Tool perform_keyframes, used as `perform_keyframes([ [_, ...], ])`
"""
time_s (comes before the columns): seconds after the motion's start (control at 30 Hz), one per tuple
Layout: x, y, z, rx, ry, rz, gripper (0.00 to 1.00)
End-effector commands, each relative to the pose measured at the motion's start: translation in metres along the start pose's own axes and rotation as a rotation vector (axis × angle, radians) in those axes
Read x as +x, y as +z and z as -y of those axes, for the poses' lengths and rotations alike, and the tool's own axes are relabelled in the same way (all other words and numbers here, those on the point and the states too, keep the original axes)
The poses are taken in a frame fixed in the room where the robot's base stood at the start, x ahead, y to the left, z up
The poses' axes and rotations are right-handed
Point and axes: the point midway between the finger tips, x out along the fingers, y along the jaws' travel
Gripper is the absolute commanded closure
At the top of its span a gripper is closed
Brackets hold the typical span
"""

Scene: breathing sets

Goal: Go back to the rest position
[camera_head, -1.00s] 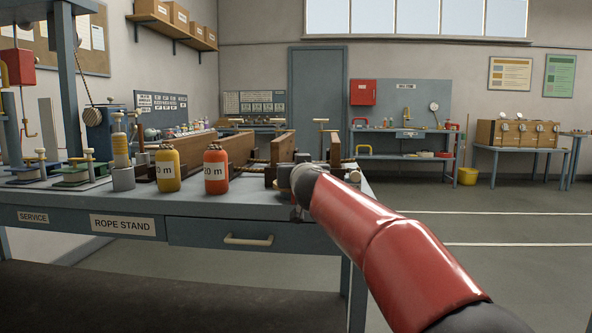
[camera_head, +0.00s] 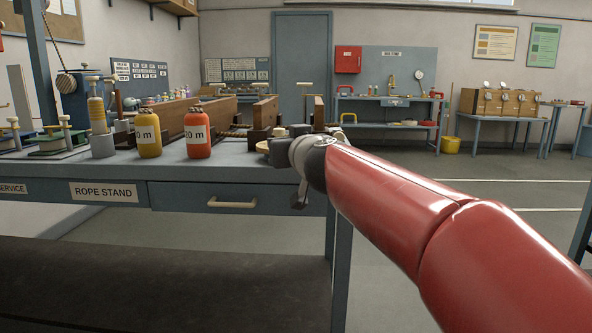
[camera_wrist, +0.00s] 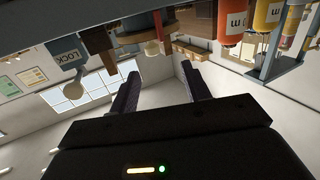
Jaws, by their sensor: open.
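My red arm reaches in from the lower right in the head view, and its dark wrist (camera_head: 310,158) is at the right end of the rope stand bench (camera_head: 110,192). The fingertips are hard to make out there. In the wrist view, which is upside down, my gripper (camera_wrist: 158,92) shows two dark fingers spread apart with nothing between them. A yellow bottle (camera_head: 149,136) and an orange bottle (camera_head: 197,134) stand upright on the bench, left of my wrist and apart from it.
Wooden boards (camera_head: 265,112) stand on the bench behind the bottles. A drawer (camera_head: 235,198) with a pale handle is in the bench front. A blue bench (camera_head: 395,125) and a yellow bucket (camera_head: 451,145) stand farther back. The floor (camera_head: 470,205) to the right is open.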

Motion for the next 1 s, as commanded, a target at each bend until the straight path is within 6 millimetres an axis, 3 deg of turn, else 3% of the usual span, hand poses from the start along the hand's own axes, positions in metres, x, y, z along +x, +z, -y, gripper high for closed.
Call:
perform_keyframes([
  [0.03,-0.029,0.009,0.001,-0.010,-0.036,0.038,0.53],
  [0.07,-0.046,0.020,0.002,-0.009,-0.059,0.076,0.53],
  [0.27,-0.160,0.124,-0.004,0.041,-0.095,0.425,0.53],
  [0.4,-0.237,0.197,-0.020,0.098,-0.009,0.670,0.53],
  [0.6,-0.327,0.275,-0.042,0.174,0.177,0.927,0.53],
  [0.7,-0.354,0.295,-0.049,0.194,0.248,0.996,0.53],
  [0.8,-0.367,0.305,-0.053,0.205,0.287,1.029,0.53],
  [1.0,-0.370,0.308,-0.054,0.208,0.298,1.037,0.53],
])
